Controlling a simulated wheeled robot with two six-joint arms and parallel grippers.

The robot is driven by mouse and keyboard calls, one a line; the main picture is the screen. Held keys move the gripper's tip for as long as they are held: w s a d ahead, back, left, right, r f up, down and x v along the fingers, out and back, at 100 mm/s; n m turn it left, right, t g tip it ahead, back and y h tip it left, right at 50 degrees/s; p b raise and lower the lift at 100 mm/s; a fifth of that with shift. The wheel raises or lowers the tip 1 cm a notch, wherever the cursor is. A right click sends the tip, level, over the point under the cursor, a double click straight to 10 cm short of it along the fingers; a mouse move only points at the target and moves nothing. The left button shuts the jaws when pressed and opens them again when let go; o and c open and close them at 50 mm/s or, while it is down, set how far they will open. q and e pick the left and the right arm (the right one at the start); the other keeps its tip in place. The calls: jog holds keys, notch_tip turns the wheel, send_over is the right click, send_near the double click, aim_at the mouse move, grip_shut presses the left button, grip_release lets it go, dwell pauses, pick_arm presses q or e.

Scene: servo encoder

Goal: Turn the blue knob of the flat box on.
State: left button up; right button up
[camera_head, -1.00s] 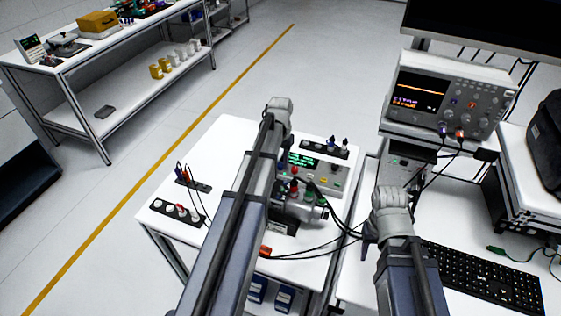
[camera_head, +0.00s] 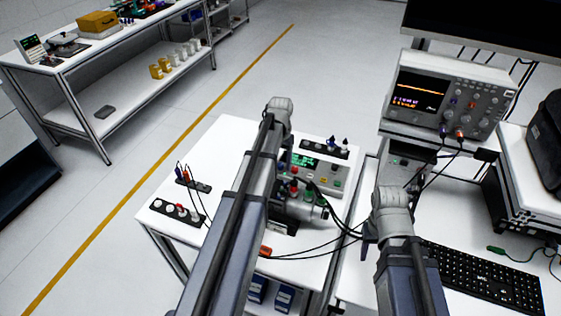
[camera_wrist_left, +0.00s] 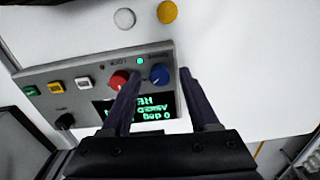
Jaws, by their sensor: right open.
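The flat box (camera_wrist_left: 88,72) is a grey panel with a lit green-text display, a red knob (camera_wrist_left: 119,80) and a blue knob (camera_wrist_left: 159,74). A small green lamp (camera_wrist_left: 140,60) glows by the knobs. In the head view the box (camera_head: 334,172) stands on the white table, partly behind my left arm. In the left wrist view my left gripper (camera_wrist_left: 158,82) is open, its fingertips on either side of the blue knob. Contact cannot be told. My left fingers are hidden in the head view. My right gripper (camera_head: 368,240) is open and apart from the box, its fingers only partly visible.
A motor unit with cables (camera_head: 300,212) sits in front of the box. Knob strips (camera_head: 178,212) lie at the table's left. An oscilloscope (camera_head: 448,95) and a keyboard (camera_head: 485,278) are on the right.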

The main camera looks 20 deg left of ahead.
aim_at(281, 164)
pick_arm(q)
notch_tip(281, 164, up, 8)
jog(key=p, duration=0.8)
jog(key=shift+f, duration=0.1)
pick_arm(e)
notch_tip(281, 164, up, 8)
